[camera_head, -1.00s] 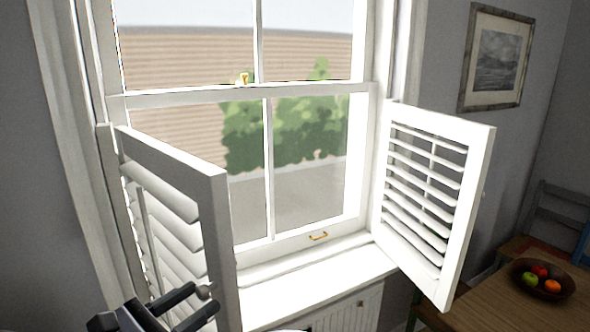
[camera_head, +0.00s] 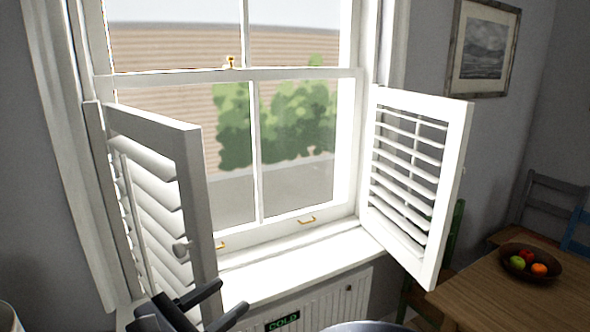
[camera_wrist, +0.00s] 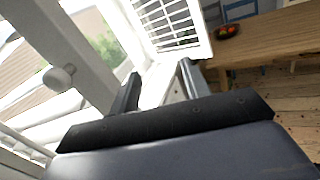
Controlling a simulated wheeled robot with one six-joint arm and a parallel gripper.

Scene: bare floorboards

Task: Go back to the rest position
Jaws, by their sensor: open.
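My gripper (camera_head: 212,302) is at the bottom left of the head view, in front of the lower part of the left shutter (camera_head: 160,190). Its two dark fingers are apart, with nothing between them. In the wrist view my gripper (camera_wrist: 160,85) also shows open and empty. The left shutter's round white knob (camera_wrist: 59,78) is to the left of the fingers there, apart from them. Both white louvred shutters stand swung open into the room. The right shutter (camera_head: 415,180) is well away from my gripper.
The sash window (camera_head: 255,140) is behind the shutters, above a white sill (camera_head: 300,265). A radiator (camera_head: 330,300) is below it. At right a wooden table (camera_head: 500,300) holds a fruit bowl (camera_head: 530,265), with chairs beside it. A framed picture (camera_head: 484,47) hangs on the wall.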

